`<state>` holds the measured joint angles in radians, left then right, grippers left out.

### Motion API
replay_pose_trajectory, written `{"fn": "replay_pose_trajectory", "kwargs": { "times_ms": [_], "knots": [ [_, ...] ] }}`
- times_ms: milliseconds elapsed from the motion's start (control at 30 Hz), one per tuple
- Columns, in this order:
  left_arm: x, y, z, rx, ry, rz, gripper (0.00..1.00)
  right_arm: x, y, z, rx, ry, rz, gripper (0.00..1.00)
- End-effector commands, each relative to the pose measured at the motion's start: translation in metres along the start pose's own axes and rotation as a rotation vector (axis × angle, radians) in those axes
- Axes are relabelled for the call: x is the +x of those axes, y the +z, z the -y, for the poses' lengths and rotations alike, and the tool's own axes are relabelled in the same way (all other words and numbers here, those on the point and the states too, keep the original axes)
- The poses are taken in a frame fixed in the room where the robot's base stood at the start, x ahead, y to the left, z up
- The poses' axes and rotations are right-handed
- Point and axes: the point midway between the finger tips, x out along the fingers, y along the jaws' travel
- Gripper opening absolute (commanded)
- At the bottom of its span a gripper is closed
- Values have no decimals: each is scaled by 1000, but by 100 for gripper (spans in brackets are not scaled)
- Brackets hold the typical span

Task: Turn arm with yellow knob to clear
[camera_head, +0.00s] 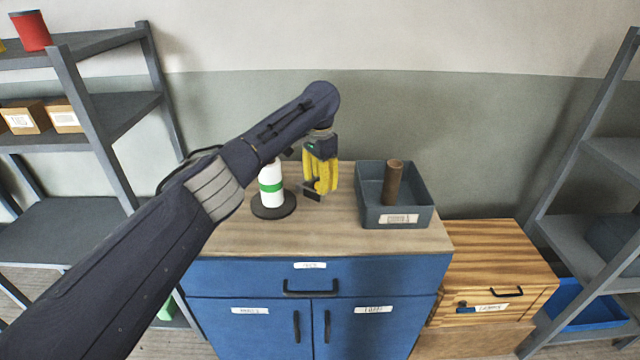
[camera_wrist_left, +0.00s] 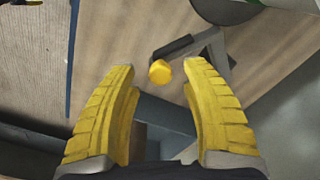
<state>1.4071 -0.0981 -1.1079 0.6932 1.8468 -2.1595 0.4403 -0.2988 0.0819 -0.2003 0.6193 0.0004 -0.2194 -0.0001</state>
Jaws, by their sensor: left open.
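The yellow knob (camera_wrist_left: 160,71) shows in the left wrist view, on the end of a dark arm (camera_wrist_left: 177,48). The arm joins a grey bracket (camera_wrist_left: 218,50) above the wooden top. My left gripper (camera_wrist_left: 158,68) is open, its yellow fingers on either side of the knob in that view. I cannot tell whether they touch it. In the head view my left gripper (camera_head: 318,185) points down over the cabinet top (camera_head: 340,235), between the bottle and the grey bin. There the knob is hidden by the fingers. My right gripper is not in view.
A white bottle with a green band (camera_head: 270,185) stands on a dark round base (camera_head: 273,209), left of the gripper. A grey bin (camera_head: 398,219) holding a brown tube (camera_head: 392,182) stands to the right. The cabinet top's front strip is clear. Shelves stand on both sides.

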Motion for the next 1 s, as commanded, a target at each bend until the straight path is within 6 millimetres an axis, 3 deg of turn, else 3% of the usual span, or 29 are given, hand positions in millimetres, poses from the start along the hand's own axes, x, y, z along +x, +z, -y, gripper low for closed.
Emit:
{"fn": "replay_pose_trajectory", "kwargs": {
  "times_ms": [500, 700, 1000],
  "knots": [
    [-86, 0, 0, 1, -3, -1, 47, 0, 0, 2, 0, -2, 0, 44],
    [-103, 0, 0, 0, -2, -1, 47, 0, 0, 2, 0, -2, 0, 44],
    [-109, 0, 0, 0, -2, 0, 47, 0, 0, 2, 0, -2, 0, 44]
  ]
}}
